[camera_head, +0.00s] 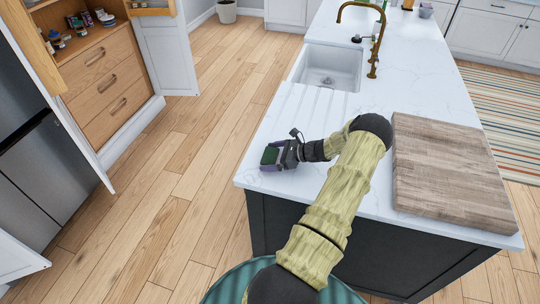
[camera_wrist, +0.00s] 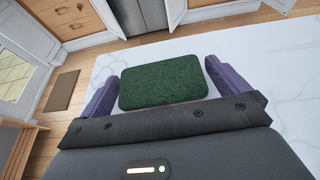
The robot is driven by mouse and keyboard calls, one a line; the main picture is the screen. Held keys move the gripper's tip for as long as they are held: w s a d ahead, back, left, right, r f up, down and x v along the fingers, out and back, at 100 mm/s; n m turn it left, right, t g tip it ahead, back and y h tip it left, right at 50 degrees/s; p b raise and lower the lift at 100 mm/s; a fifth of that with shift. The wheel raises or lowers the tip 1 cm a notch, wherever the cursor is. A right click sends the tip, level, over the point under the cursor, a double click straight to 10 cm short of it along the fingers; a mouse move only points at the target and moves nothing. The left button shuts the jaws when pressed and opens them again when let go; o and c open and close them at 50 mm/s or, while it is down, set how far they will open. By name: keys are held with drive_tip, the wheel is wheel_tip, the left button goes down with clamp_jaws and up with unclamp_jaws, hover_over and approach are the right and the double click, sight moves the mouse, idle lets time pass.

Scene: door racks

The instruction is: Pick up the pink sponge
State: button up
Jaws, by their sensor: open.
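The sponge (camera_wrist: 162,86) lies on the white countertop, its dark green scouring face turned to the wrist camera. A thin pinkish edge shows along its near side. My gripper (camera_wrist: 164,74) is open, with one purple finger on each side of the sponge. Small gaps show between the fingers and the sponge, and it is not clamped. In the head view my gripper (camera_head: 271,156) is low over the counter near its left edge, with the green face of the sponge (camera_head: 269,155) between the fingers. The sponge's underside is hidden.
A wooden board (camera_head: 450,180) lies on the counter right of my arm. A sink (camera_head: 328,68) with a brass faucet (camera_head: 376,40) is farther back. The counter (camera_head: 290,105) between gripper and sink is clear. An open cabinet (camera_head: 105,75) with drawers stands at left.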

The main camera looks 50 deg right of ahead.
sight(270, 155)
drive_tip(key=shift+w+a+f, duration=0.1)
drive_tip(key=shift+w+f, duration=0.05)
drive_tip(key=shift+w, duration=0.1)
idle(0.3)
drive_tip(key=c, duration=0.8)
drive_tip(key=shift+o, duration=0.2)
wheel_tip(270, 155, up, 10)
drive_tip(key=b, duration=0.3)
